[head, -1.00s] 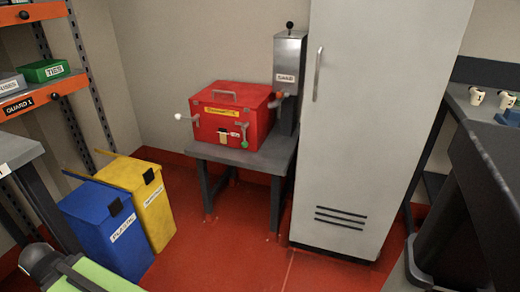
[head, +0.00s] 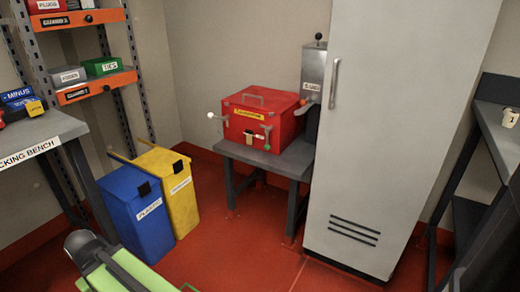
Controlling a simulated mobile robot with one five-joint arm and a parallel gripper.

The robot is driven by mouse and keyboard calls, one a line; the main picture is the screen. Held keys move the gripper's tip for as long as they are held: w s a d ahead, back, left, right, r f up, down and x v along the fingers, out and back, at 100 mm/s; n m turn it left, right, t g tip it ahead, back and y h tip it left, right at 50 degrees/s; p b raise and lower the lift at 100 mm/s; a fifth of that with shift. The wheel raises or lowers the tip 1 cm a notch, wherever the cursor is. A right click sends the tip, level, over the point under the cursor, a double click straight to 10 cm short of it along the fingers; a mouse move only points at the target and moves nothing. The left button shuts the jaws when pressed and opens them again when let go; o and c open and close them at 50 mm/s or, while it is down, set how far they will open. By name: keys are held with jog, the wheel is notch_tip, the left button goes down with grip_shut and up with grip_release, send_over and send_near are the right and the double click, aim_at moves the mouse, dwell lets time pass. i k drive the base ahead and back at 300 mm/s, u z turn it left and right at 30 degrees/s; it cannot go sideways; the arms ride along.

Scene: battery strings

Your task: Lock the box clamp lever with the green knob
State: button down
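The red box (head: 285,107) with a grey top handle and a yellow label stands on a small grey table (head: 233,149) against the back wall in the head view. On the right of its front is a grey clamp lever (head: 267,134) that points down, with a green knob (head: 267,147) at its lower end. Another lever with a white knob (head: 211,115) sticks out to the left of the box. A small tan latch piece (head: 248,138) sits mid-front. Whether the clamp is locked is too small to tell.
A tall grey cabinet (head: 400,130) stands right of the table, beside a grey dispenser (head: 313,70). Blue (head: 135,215) and yellow (head: 172,190) bins stand left. A packing bench (head: 50,130) and orange shelves (head: 97,86) are further left. Red floor (head: 245,240) is clear in front.

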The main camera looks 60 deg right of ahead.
aim_at(266, 147)
jog(key=u, duration=0.05)
jog(key=i, duration=0.95)
jog(key=z, duration=0.05)
